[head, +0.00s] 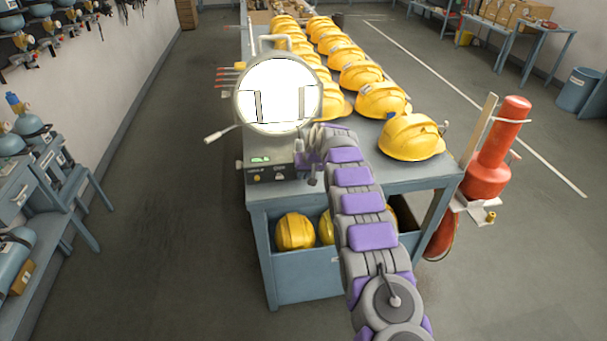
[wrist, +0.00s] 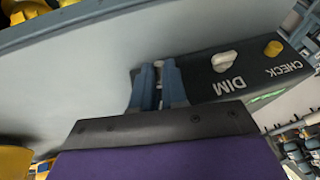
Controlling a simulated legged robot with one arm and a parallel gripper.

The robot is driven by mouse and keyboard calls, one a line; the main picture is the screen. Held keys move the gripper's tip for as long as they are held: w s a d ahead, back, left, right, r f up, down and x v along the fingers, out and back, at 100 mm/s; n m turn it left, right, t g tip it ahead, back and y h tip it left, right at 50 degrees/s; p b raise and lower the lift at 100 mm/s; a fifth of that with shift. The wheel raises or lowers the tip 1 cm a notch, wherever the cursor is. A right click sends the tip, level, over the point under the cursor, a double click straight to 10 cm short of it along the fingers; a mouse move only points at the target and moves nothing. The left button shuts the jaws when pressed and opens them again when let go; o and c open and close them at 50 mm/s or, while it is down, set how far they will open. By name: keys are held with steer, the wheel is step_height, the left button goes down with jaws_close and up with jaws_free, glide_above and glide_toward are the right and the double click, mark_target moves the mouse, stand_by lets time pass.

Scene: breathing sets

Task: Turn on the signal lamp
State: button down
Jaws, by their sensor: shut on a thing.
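The signal lamp (head: 279,93) stands at the near left end of the workbench, and its round face glows bright white. Its base box (head: 285,174) has a small green display and knobs. In the wrist view, the dark panel (wrist: 220,92) shows a white DIM knob (wrist: 225,60) and a yellow CHECK button (wrist: 273,48). My gripper (wrist: 159,82) is at the panel beside the DIM knob, its blue fingers shut on a small pale control, mostly hidden between them. In the head view, my gripper (head: 311,168) is at the base box's right side.
Yellow helmets (head: 412,137) stand in rows along the workbench (head: 420,178), with more in a bin below. A red cylinder (head: 497,150) stands at the bench's right. A rack with breathing sets (head: 30,135) is along the left wall. The floor between is clear.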

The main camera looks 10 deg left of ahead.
steer(key=shift+f+t+b, duration=0.2)
steer(key=shift+t+b, duration=0.4)
steer(key=shift+b, duration=0.5)
steer(key=c, duration=1.2)
jaws_free()
steer(key=shift+s, duration=0.1)
steer(key=shift+o, duration=0.2)
steer(key=p+v, duration=0.2)
steer(key=v, duration=1.5)
steer(key=shift+d, duration=0.3)
steer(key=shift+s, duration=0.1)
